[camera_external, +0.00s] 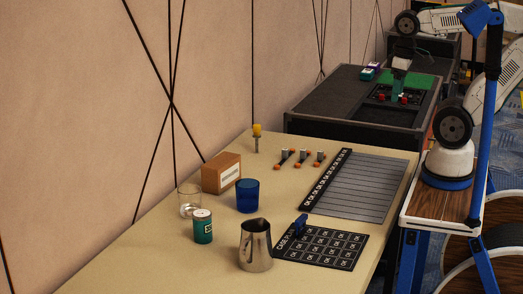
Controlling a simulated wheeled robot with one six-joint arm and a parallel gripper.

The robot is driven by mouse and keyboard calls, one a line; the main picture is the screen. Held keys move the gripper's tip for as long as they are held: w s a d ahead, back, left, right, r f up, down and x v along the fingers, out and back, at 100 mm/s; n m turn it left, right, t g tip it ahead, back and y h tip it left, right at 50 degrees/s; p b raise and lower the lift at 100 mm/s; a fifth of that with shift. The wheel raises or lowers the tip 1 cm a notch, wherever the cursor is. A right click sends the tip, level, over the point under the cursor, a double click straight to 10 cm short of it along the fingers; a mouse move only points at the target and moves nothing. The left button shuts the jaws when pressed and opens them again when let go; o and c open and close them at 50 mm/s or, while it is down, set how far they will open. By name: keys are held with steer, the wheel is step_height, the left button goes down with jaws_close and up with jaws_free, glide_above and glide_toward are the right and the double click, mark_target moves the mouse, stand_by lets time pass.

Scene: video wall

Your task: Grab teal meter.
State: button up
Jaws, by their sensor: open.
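A teal can (203,227) with a pale lid and label stands upright on the near table, far from my gripper.
Small red items (380,98) lie near my gripper on the black bench (330,95). The beige table (180,270) holds a blue cup (247,197), glass (189,202), metal pitcher (256,246), brown box (222,173) and black grid mat (322,247). The bench's left part is clear.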

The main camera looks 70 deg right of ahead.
mark_target(195, 218)
steer(key=w+a+f+n+t+y, duration=0.2)
steer(key=w+a+f+t, duration=0.15)
steer(key=w+a, duration=1.2)
steer(key=w+a+f+n+t+y, duration=0.1)
steer(key=w+a+f+t+y, duration=0.2)
steer(key=w+a, duration=1.25)
steer(key=w+a+f+t+h, duration=0.2)
steer(key=w+a+f+t, duration=0.4)
steer(key=a+f, duration=0.6)
steer(key=shift+g, duration=0.45)
steer(key=f, duration=0.5)
steer(key=w+f, duration=0.1)
steer(key=f, duration=0.2)
steer(key=shift+a, duration=0.2)
steer(key=shift+w+a, duration=0.1)
steer(key=shift+w, duration=0.45)
steer(key=x, duration=0.6)
steer(key=shift+w+a, duration=0.15)
steer(key=shift+w, duration=0.05)
steer(key=shift+c, duration=0.3)
